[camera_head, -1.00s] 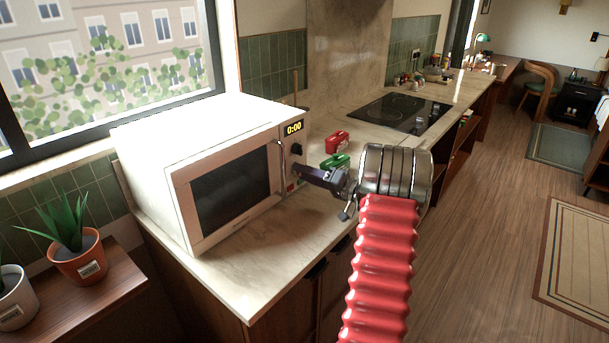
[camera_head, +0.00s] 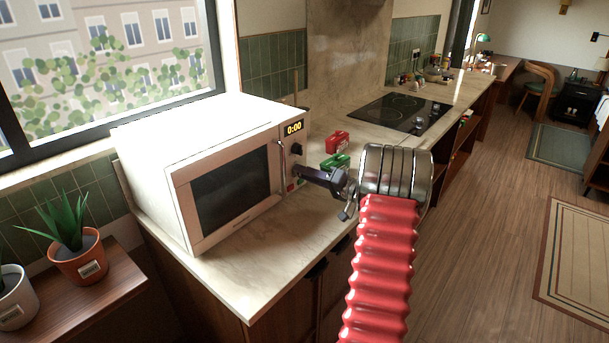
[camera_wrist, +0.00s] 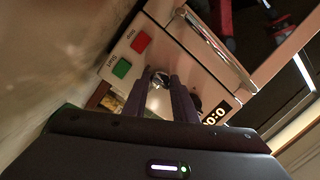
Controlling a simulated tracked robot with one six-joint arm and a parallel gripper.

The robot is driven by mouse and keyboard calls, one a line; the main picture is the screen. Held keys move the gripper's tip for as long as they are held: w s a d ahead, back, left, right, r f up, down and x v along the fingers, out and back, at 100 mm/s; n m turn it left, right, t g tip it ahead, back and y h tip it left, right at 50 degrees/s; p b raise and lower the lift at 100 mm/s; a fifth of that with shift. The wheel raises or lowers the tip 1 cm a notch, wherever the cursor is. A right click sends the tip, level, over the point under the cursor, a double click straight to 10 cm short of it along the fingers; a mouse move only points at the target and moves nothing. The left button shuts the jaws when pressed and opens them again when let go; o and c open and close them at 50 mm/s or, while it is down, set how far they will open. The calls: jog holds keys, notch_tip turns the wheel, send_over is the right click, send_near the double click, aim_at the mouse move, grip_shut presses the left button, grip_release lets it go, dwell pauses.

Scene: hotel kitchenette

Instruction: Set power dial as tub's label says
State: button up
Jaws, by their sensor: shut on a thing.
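The white microwave (camera_head: 220,150) stands on the counter under the window. Its panel has a display (camera_head: 294,128) reading 0:00, an upper dark dial (camera_head: 296,149) and a lower dial, with red and green buttons below. My gripper (camera_head: 300,171) is shut on the lower dial at the panel. In the wrist view the held dial (camera_wrist: 159,79) shows as a shiny knob between my fingertips, with the green button (camera_wrist: 122,67) and red button (camera_wrist: 141,41) beside it. The dial's setting is not readable. I cannot make out any tub label.
A red container (camera_head: 337,142) and a green container (camera_head: 336,161) stand on the counter just right of the microwave, close behind my gripper. A black cooktop (camera_head: 396,112) lies farther back. Potted plants (camera_head: 80,258) stand at the left. The counter in front of the microwave is clear.

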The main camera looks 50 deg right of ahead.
jog(key=shift+f, duration=0.15)
jog(key=m, duration=0.4)
jog(key=shift+f, duration=0.1)
jog(key=m+t, duration=0.1)
jog(key=m, duration=0.4)
jog(key=shift+f+h, duration=0.1)
jog(key=shift+h, duration=0.2)
jog(key=m, duration=0.4)
jog(key=shift+a+m+h, duration=0.1)
jog(key=shift+m+h, duration=0.3)
jog(key=m, duration=0.5)
jog(key=shift+a+t+h, duration=0.15)
jog(key=shift+t+h, duration=0.15)
jog(key=shift+h, duration=0.1)
jog(key=m+h, duration=0.1)
jog(key=m, duration=0.9)
jog(key=shift+a+h, duration=0.1)
jog(key=shift+h, duration=0.2)
jog(key=m, duration=0.5)
jog(key=shift+r+g, duration=0.2)
jog(key=shift+g, duration=0.2)
jog(key=shift+r+m+h, duration=0.1)
jog(key=shift+m+h, duration=0.2)
jog(key=shift+m, duration=1.9)
